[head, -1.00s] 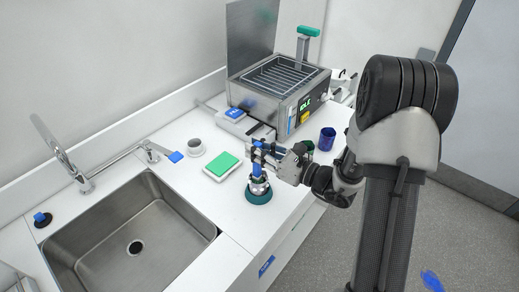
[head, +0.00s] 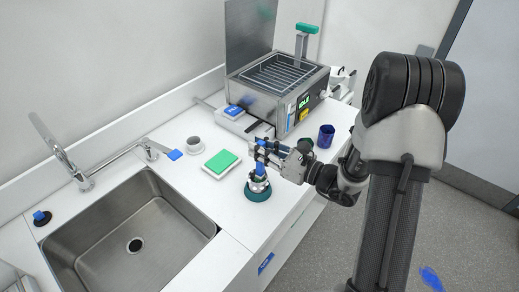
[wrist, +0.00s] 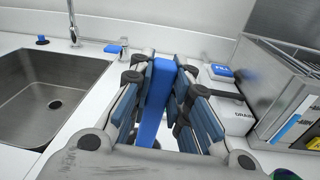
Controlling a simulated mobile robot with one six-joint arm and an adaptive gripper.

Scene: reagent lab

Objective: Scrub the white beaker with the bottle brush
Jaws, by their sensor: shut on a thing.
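The bottle brush shows as a blue handle (wrist: 153,105) between the finger pads of my gripper (head: 266,156). My gripper is shut on it. In the head view the handle (head: 260,169) stands roughly upright above a metallic holder with a round teal base (head: 258,192) on the counter. The brush's lower end is hidden, and I cannot tell whether it is still inside the holder. A small white beaker (head: 194,145) stands upright on the counter behind and to the left, apart from my gripper.
A green-topped white pad (head: 221,163) lies between beaker and holder. A steel sink (head: 130,235) with a tap (head: 85,180) is at left. A metal bath unit (head: 280,85) stands behind. A dark blue cup (head: 326,136) is near the counter's right edge.

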